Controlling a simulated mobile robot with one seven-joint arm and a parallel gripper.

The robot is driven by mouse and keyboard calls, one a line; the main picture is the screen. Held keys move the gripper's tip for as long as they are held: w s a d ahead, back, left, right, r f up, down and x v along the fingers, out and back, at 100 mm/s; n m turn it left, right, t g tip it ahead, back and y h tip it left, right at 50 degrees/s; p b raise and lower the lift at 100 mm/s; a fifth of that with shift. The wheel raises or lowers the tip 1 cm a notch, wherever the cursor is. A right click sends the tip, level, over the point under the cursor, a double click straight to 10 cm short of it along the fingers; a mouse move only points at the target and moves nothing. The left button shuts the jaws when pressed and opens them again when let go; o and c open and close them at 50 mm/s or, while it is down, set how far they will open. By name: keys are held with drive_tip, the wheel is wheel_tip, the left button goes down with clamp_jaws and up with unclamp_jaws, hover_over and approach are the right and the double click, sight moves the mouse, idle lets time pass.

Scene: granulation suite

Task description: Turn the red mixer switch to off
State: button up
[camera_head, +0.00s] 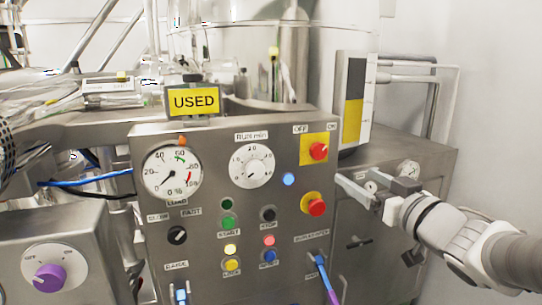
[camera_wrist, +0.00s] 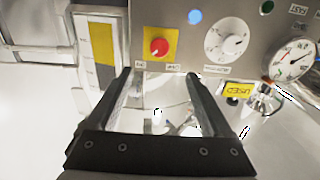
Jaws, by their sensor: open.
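The red mixer switch (camera_head: 318,151) is a round knob on a yellow square plate, on the grey control panel (camera_head: 210,270). OFF is printed above left of it and ON above right. Which way it points is too small to tell. The switch (camera_wrist: 159,47) also shows in the wrist view, upside down, centred beyond my fingertips. My gripper (camera_head: 352,177) is open and empty, to the right of and a little below the switch in the head view. In the wrist view, my gripper (camera_wrist: 158,74) has its two fingers wide apart, and neither visibly touches the switch.
A second red button (camera_head: 317,207) on yellow sits below the switch, close to my gripper. Beside are a dial (camera_head: 251,166), a gauge (camera_head: 172,173) and a lit blue button (camera_head: 289,179). A yellow USED sign (camera_head: 194,101) stands on top. A purple knob (camera_head: 49,277) is lower left.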

sight(320, 153)
drive_tip(key=x, duration=1.4)
drive_tip(key=shift+w+a, duration=0.1)
drive_tip(key=shift+w, duration=0.25)
clamp_jaws()
